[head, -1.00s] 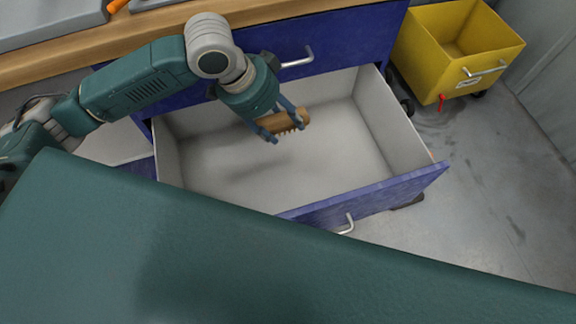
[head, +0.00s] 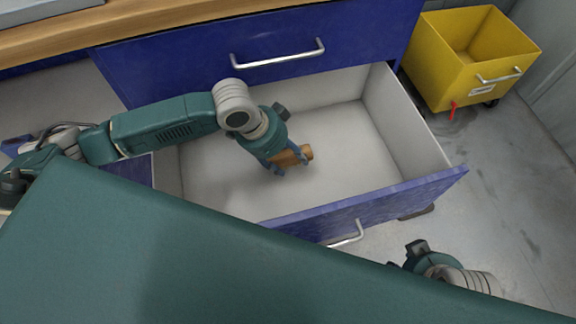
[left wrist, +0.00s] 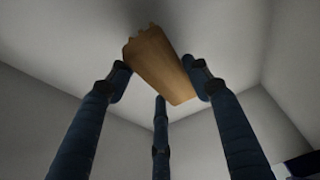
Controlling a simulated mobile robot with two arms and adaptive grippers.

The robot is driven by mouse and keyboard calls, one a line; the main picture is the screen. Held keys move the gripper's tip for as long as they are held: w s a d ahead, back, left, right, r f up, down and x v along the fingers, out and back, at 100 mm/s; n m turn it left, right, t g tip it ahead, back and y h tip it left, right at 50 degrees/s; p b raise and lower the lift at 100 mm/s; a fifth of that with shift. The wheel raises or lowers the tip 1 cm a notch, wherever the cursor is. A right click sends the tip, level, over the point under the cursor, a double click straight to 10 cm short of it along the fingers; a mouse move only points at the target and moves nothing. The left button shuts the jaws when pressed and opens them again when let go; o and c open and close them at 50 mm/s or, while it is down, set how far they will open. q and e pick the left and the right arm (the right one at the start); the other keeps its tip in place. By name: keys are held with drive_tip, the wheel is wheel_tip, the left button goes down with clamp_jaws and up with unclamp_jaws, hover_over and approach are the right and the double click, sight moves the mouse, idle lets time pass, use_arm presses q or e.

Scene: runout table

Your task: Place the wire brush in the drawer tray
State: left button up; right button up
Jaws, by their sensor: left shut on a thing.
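The wire brush (head: 291,157) has a tan wooden body and is held by my left gripper (head: 289,166) inside the open drawer's outline. In the left wrist view the brush (left wrist: 160,65) sits between the blue fingers (left wrist: 162,85), with its jagged bristle edge at the upper left. The drawer tray (head: 345,135) is pale, empty otherwise, and pulled out from the blue cabinet. I cannot tell whether the brush touches the tray floor. My right gripper (head: 408,255) shows only partly at the lower right, and its fingers are mostly hidden.
The blue drawer front (head: 375,203) with a metal handle (head: 347,236) stands nearest me. A closed upper drawer (head: 270,50) is behind the tray, under a wooden worktop (head: 200,14). A yellow wheeled bin (head: 440,75) stands at the right on open grey floor.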

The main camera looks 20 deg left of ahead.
sight(288, 166)
use_arm(q)
drive_tip(key=shift+f, duration=0.35)
wheel_tip(288, 166, down, 3)
drive_tip(key=shift+f+b, duration=0.1)
drive_tip(key=shift+b, duration=0.55)
use_arm(e)
drive_tip(key=shift+s+f, duration=0.1)
drive_tip(key=shift+f, duration=0.05)
use_arm(q)
drive_tip(key=o, duration=1)
drive_tip(key=shift+f, duration=0.1)
drive_tip(key=p+v, duration=0.2)
drive_tip(key=v, duration=0.3)
drive_tip(key=shift+w+r, duration=0.15)
drive_tip(key=shift+r, duration=0.05)
drive_tip(key=p+v, duration=0.1)
drive_tip(key=v, duration=0.6)
drive_tip(key=shift+d+p, duration=0.1)
drive_tip(key=shift+p, duration=0.3)
use_arm(e)
drive_tip(key=x, duration=0.7)
drive_tip(key=shift+s+f+g, duration=0.3)
drive_tip(key=shift+s+f, duration=0.05)
